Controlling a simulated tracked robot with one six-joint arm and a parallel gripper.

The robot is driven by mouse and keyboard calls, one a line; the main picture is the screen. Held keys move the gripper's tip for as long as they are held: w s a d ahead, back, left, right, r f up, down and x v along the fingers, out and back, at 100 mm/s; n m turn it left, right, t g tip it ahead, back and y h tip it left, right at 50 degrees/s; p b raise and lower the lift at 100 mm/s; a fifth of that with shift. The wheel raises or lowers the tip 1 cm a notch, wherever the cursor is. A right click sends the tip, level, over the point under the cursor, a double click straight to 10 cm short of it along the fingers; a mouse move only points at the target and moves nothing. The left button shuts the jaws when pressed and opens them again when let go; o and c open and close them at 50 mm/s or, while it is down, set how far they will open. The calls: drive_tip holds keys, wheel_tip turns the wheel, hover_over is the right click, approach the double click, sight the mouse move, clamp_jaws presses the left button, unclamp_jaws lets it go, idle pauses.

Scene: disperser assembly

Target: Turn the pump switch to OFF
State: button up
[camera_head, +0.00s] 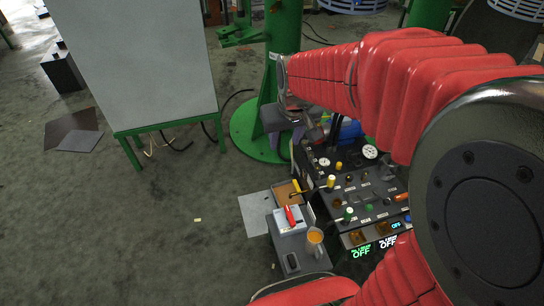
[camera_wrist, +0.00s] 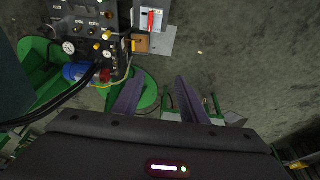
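The black control panel (camera_head: 365,197) stands right of centre in the head view, partly hidden by my red-sleeved arm. It carries several small knobs and toggles, and gauges. Its labels are too small to read, so I cannot tell which one is the pump switch. The panel also shows at the top left of the wrist view (camera_wrist: 85,22). My gripper (camera_wrist: 159,78) is open and empty, its two purple fingers apart, clear of the panel.
A green column (camera_head: 283,50) rises behind. A large white board (camera_head: 140,65) on a green frame stands left. Floor at left is mostly free.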

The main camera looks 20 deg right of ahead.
drive_tip(key=w+d+f+g, duration=0.1)
drive_tip(key=w+d+f, duration=0.2)
drive_tip(key=w+f, duration=0.65)
drive_tip(key=g, duration=0.3)
hover_over(290, 214)
wheel_tip(290, 214, down, 38)
drive_tip(key=shift+s+f, duration=0.1)
drive_tip(key=shift+f, duration=0.05)
drive_tip(key=shift+f, duration=0.1)
drive_tip(key=shift+f, duration=6.8)
